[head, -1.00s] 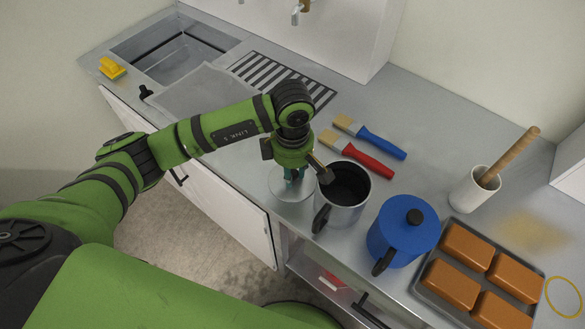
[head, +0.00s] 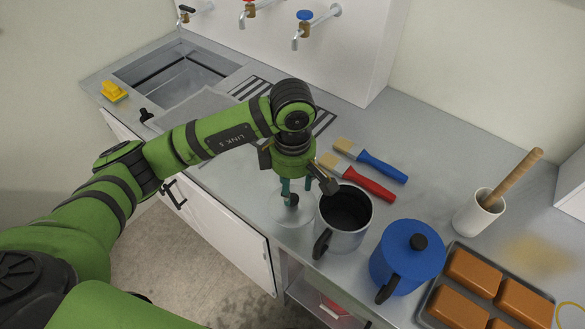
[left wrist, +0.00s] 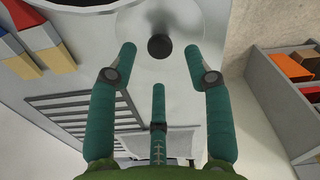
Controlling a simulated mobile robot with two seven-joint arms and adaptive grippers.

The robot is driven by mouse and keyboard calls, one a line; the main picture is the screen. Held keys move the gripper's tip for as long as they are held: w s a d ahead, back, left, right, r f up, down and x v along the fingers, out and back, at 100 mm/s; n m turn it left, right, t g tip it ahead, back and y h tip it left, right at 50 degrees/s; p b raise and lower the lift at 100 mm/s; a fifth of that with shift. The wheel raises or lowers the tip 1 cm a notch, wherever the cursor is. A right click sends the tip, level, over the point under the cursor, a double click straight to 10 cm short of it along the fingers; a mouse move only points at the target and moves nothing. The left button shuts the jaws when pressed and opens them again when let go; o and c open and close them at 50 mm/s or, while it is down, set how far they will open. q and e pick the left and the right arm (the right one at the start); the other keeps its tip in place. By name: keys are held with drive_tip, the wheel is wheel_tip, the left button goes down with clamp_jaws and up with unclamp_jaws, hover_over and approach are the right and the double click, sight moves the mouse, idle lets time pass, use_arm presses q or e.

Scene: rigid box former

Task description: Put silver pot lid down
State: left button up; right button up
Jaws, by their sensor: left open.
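The silver pot lid (head: 290,213) lies on the grey counter just left of the open silver pot (head: 345,212), near the counter's front edge. Its round black knob (left wrist: 159,47) shows in the left wrist view, with the pale lid disc (left wrist: 165,18) around it. My left gripper (head: 292,190) is above the lid, pointing down. Its teal fingers (left wrist: 160,72) are spread apart around the knob with visible gaps, and hold nothing. My right gripper is not in view.
A blue lidded pot (head: 405,258) stands right of the silver pot. A tray of brown loaves (head: 435,300) is further right. Red (head: 370,188) and blue brushes (head: 380,166) lie behind. The sink (head: 180,70) is at the back left.

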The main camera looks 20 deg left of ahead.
sight(293, 198)
use_arm(q)
wheel_tip(293, 198, up, 8)
drive_tip(key=b, duration=0.1)
drive_tip(key=shift+f, duration=0.25)
idle(0.4)
